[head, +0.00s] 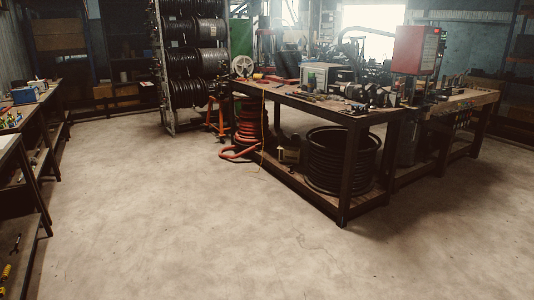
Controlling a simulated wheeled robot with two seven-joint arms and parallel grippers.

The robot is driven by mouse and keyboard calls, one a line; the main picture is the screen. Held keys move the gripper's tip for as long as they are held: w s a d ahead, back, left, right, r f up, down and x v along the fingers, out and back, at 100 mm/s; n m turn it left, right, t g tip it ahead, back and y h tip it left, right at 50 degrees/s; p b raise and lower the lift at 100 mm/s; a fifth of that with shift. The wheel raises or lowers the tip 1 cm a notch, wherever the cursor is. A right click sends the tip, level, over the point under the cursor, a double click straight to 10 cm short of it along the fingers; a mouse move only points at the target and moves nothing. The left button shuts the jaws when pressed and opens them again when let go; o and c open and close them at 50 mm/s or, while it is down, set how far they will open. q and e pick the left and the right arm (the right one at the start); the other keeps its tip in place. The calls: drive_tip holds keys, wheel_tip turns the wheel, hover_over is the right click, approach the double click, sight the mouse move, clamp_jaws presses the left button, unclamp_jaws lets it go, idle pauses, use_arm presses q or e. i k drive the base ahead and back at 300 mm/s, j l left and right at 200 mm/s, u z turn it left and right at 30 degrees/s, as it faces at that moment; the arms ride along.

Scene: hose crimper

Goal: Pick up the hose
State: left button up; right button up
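Several hoses are in the head view, and I cannot tell which one the task means. A red-orange hose (250,128) is coiled in a stack by the left end of the workbench, with a loose loop on the floor. A large black hose coil (341,162) sits on the bench's lower shelf. Black hose reels (195,61) fill a tall rack at the back. All are well away from me across the floor. Neither of my grippers is in view.
The workbench (291,100) carries machines and tools, with a red machine (417,50) at its right. An orange stand (217,117) stands by the rack. Another bench (35,112) runs along the left edge. The concrete floor (190,220) between is clear.

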sight(325, 97)
drive_tip(key=i+l+z, duration=0.35)
drive_tip(key=i, duration=0.4)
drive_tip(key=i+z, duration=0.4)
drive_tip(key=i, duration=0.3)
drive_tip(key=i+u, duration=0.1)
drive_tip(key=i, duration=0.85)
drive_tip(key=i+l+u, duration=0.1)
drive_tip(key=i, duration=0.85)
drive_tip(key=i+l+u, duration=0.2)
drive_tip(key=i, duration=0.3)
drive_tip(key=i+l+u, duration=0.25)
drive_tip(key=i, duration=0.3)
